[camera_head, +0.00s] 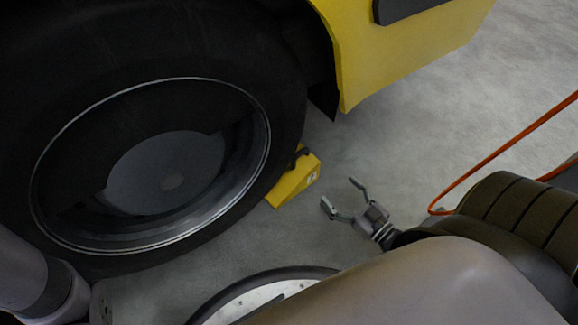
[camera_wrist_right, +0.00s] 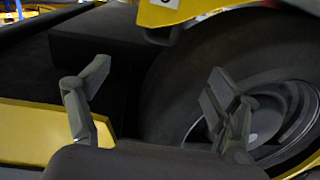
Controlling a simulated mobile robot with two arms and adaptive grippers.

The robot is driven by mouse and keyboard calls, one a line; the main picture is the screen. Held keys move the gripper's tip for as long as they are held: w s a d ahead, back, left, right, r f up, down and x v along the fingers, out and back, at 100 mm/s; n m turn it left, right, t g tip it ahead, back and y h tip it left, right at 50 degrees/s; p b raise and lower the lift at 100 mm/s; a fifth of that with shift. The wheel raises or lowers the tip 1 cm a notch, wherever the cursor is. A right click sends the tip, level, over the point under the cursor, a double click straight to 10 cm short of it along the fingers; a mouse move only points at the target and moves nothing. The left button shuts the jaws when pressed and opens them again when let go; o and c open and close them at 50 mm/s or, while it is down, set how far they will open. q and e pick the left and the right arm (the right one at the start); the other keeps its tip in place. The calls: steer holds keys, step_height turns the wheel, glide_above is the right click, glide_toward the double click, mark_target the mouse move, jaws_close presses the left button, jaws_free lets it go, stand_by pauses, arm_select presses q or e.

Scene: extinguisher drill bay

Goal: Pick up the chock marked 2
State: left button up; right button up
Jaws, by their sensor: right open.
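The yellow chock (camera_head: 291,184) lies on the floor at the right edge of the big black wheel (camera_head: 60,85) in the head view. A pale mark that looks like a 2 is on its side, and a dark handle-like part is on top. The tyre hides part of it. My right gripper (camera_head: 342,196) is open and empty, a short way to the right of the chock, apart from it. Its two spread fingers also show in the right wrist view (camera_wrist_right: 160,80), with nothing between them. I cannot make out the chock there. My left gripper is not in view.
The yellow vehicle body (camera_head: 400,50) overhangs the floor behind the chock. An orange hose (camera_head: 490,157) loops at the right. The grey floor (camera_head: 440,120) between the vehicle and the hose is clear. In the wrist view the wheel (camera_wrist_right: 175,95) stands beyond the fingers.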

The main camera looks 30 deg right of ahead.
mark_target(303, 170)
steer(key=w+a+b, duration=0.1)
steer(key=w+b, duration=0.2)
steer(key=w, duration=0.2)
steer(key=w+a+b, duration=0.1)
steer(key=w+b, duration=0.1)
steer(key=w, duration=0.4)
steer(key=w+b, duration=0.3)
steer(key=w, duration=0.2)
steer(key=shift+w+a+b, duration=0.3)
steer(key=shift+a+b, duration=0.05)
steer(key=shift+a, duration=0.05)
steer(key=shift+r, duration=0.1)
steer(key=shift+c, duration=0.3)
jaws_close()
steer(key=shift+r, duration=0.1)
